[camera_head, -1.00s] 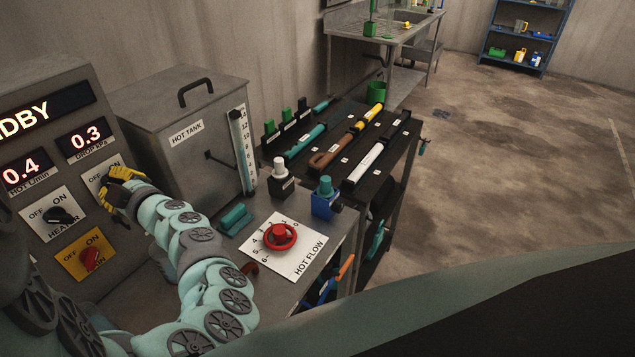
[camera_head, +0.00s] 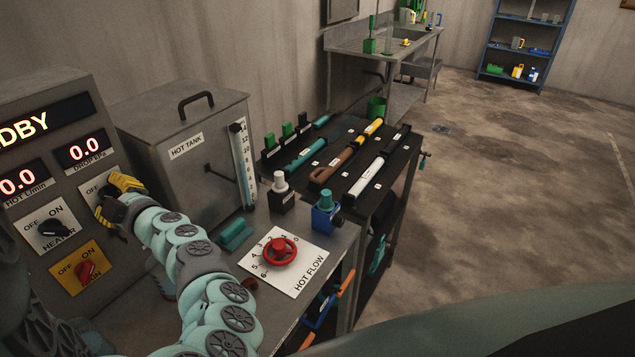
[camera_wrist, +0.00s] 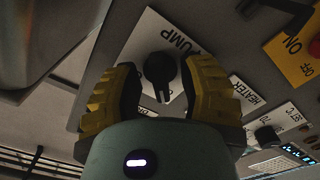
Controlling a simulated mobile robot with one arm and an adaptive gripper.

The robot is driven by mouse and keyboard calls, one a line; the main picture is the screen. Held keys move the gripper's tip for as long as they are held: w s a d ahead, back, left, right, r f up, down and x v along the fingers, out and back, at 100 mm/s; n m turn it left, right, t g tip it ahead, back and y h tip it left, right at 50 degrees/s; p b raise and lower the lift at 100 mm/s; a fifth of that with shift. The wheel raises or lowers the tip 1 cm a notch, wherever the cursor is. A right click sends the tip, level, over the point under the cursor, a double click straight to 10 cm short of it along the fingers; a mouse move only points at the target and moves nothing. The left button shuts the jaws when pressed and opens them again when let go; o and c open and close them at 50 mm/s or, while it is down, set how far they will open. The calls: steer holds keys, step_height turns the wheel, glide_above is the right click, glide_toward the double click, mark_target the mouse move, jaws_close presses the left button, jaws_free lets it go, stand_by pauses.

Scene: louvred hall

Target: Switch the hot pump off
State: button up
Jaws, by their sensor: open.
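The pump switch is a black knob (camera_wrist: 160,70) on a white plate (camera_wrist: 142,38) marked PUMP in the wrist view. Its pale pointer line points down in that picture. The OFF and ON marks are not readable there, so I cannot tell its setting from the marks. My gripper (camera_wrist: 163,82) has its yellow fingers spread on both sides of the knob, with gaps visible. In the head view my gripper (camera_head: 113,198) is in front of the pump plate (camera_head: 94,187) and hides the knob. The panel displays read 0.0 for HOT L/min (camera_head: 18,182) and 0.0 for DROP kPa (camera_head: 84,151).
Below the pump plate are the black HEATER knob (camera_head: 54,228) and a red switch on a yellow plate (camera_head: 68,262). The grey hot tank (camera_head: 185,140) stands right of the panel. The red HOT FLOW handwheel (camera_head: 279,252) is on the bench top.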

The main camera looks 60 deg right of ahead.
steer(key=s+p, duration=0.1)
steer(key=s, duration=0.6)
steer(key=shift+d, duration=0.2)
